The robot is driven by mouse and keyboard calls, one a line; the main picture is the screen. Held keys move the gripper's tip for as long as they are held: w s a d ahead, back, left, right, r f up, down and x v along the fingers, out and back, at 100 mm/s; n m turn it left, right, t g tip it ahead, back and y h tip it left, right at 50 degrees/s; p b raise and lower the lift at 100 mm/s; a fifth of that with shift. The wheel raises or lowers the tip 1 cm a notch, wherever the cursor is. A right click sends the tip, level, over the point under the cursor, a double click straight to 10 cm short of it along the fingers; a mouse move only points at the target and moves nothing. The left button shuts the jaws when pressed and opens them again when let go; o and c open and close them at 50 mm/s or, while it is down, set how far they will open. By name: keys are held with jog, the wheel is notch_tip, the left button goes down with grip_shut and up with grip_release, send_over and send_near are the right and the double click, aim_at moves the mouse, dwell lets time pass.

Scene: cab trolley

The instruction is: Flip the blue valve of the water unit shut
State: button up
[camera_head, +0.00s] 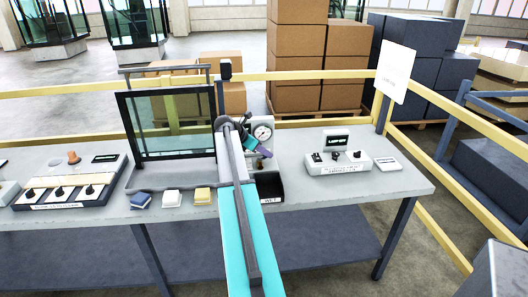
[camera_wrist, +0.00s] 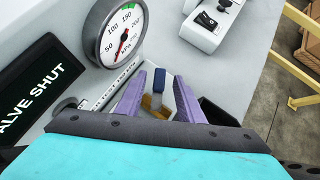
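The water unit shows in the wrist view with a round gauge (camera_wrist: 115,32) and a dark display (camera_wrist: 38,92) whose visible letters read "ALVE SHUT". The gauge needle points near the low end. The blue valve (camera_wrist: 158,80) is a small blue lever with brass-coloured parts (camera_wrist: 155,103) below it, seen between my fingers. My gripper (camera_wrist: 168,76) is open, its two purple fingers apart on either side of the lever. I cannot tell whether a finger touches it. In the head view, my gripper (camera_head: 262,152) is just below the gauge (camera_head: 262,133), and my arm hides most of the unit.
A glass pane in a dark frame (camera_head: 170,125) stands left of my arm. Blue, white and yellow cloths (camera_head: 172,199) lie at the bench front. A black bin (camera_head: 269,187) sits beside my arm. Switch units stand right (camera_head: 352,166) and left (camera_head: 65,193). Yellow rails (camera_head: 310,75) run behind.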

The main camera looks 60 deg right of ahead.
jog(key=shift+s+d+f, duration=0.15)
jog(key=shift+d+f, duration=0.15)
jog(key=shift+f, duration=0.05)
grip_shut()
jog(key=shift+r+m+g+p, duration=0.1)
jog(key=shift+m+g+p, duration=0.2)
jog(key=shift+p, duration=0.05)
jog(key=shift+s+a+m+g+y+p, duration=0.1)
jog(key=shift+m+g+y+p, duration=0.4)
jog(key=shift+m+g+p, duration=0.45)
jog(key=m, duration=0.1)
jog(key=m+g+y+p, duration=0.1)
jog(key=shift+s+a+m, duration=0.15)
jog(key=shift+s+m, duration=0.1)
jog(key=shift+m, duration=0.1)
jog(key=shift+s+a+y+p, duration=0.1)
jog(key=shift+y+p, duration=0.2)
jog(key=shift+p, duration=0.05)
jog(key=shift+s+m, duration=0.1)
jog(key=shift+m, duration=0.2)
